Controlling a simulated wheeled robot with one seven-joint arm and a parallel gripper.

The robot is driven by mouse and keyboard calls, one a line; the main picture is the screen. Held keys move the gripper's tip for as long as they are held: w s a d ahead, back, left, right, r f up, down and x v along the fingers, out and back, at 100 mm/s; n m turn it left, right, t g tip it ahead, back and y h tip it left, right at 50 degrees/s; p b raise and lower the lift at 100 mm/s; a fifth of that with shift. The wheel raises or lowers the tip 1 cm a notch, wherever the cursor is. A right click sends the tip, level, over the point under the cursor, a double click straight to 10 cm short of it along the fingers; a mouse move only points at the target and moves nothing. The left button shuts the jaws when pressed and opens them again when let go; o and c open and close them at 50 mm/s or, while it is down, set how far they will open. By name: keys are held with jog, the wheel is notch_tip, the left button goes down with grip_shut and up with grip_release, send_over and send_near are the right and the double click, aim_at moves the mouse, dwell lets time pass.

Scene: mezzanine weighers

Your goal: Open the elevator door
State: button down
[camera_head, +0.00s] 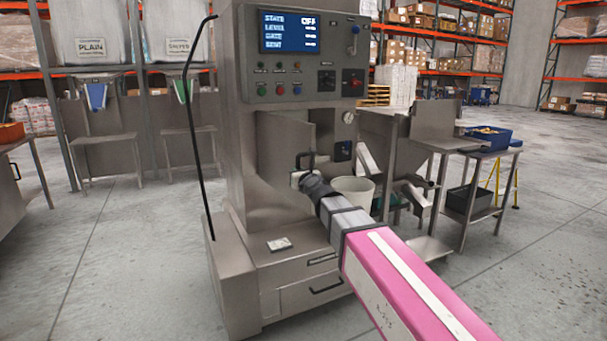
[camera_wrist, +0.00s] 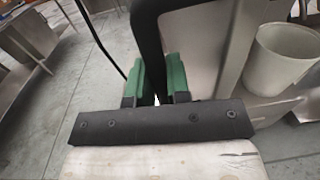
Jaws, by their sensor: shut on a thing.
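The elevator is a tall grey metal machine (camera_head: 232,90) with a control panel and a blue screen (camera_head: 287,33) reading "STATE OFF". Its grey door (camera_head: 280,140) is on the front below the panel and appears angled outward from the body. The door's black handle (camera_head: 306,155) also shows large in the wrist view (camera_wrist: 152,35). My gripper (camera_head: 303,178) is at the handle. In the wrist view its green fingers (camera_wrist: 164,85) are shut on the handle, one on each side. The handle's lower end is hidden by the fingers.
A white bucket (camera_head: 354,190) stands right of the door, also in the wrist view (camera_wrist: 282,58). A metal hopper (camera_head: 378,135) and a table with a blue bin (camera_head: 487,138) are further right. A thin black cable (camera_head: 192,125) runs down the left side. Floor at left is clear.

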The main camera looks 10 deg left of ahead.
jog(key=shift+s+a, duration=0.1)
jog(key=shift+a, duration=0.15)
dwell(0.3)
jog(key=c, duration=1.1)
grip_release()
jog(key=v, duration=1)
jog(key=shift+s+d, duration=0.25)
jog(key=shift+s, duration=0.1)
